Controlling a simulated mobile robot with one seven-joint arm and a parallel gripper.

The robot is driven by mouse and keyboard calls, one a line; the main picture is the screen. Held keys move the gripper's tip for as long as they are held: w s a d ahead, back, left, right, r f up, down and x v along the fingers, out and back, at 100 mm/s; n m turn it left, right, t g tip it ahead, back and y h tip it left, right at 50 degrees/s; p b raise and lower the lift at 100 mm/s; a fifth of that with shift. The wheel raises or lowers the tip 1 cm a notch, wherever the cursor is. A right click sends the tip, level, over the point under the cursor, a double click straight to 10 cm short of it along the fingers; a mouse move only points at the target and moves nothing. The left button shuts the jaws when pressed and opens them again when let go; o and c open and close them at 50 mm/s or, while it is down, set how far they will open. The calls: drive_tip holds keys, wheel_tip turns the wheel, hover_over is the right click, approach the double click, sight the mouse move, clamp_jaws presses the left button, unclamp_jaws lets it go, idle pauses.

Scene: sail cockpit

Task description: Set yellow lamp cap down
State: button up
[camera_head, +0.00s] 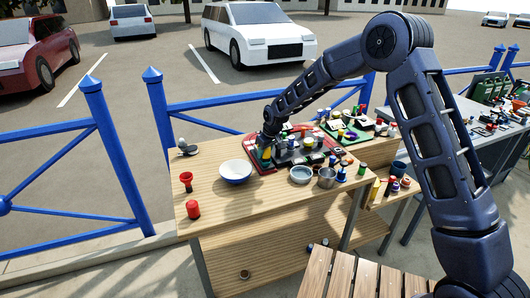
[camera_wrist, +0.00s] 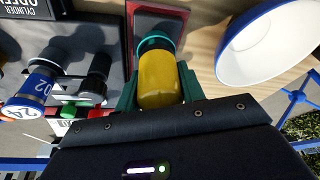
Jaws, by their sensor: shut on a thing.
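My gripper (camera_head: 266,150) is at the left end of a red-edged tray (camera_head: 258,166) on the wooden table. In the wrist view, its green fingers (camera_wrist: 162,92) are shut on the yellow lamp cap (camera_wrist: 164,82), a rounded yellow cylinder with a teal ring at its far end. The cap is over or close to the tray's red edge strip (camera_wrist: 150,17). I cannot tell whether it touches the surface below.
A white bowl with a blue rim (camera_head: 236,172) stands just beside the gripper. Dark knobs and a blue-white cylinder (camera_wrist: 38,84) are left of the cap. A grey bowl (camera_head: 300,175) and metal cup (camera_head: 326,178) stand nearby. The table's front left is mostly clear around two red items (camera_head: 193,209).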

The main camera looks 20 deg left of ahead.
drive_tip(key=shift+f, duration=0.35)
drive_tip(key=o, duration=1)
drive_tip(key=shift+r, duration=0.6)
drive_tip(key=v, duration=1.1)
drive_tip(key=shift+s+d+r, duration=0.1)
drive_tip(key=shift+d+r, duration=0.05)
drive_tip(key=shift+r, duration=0.1)
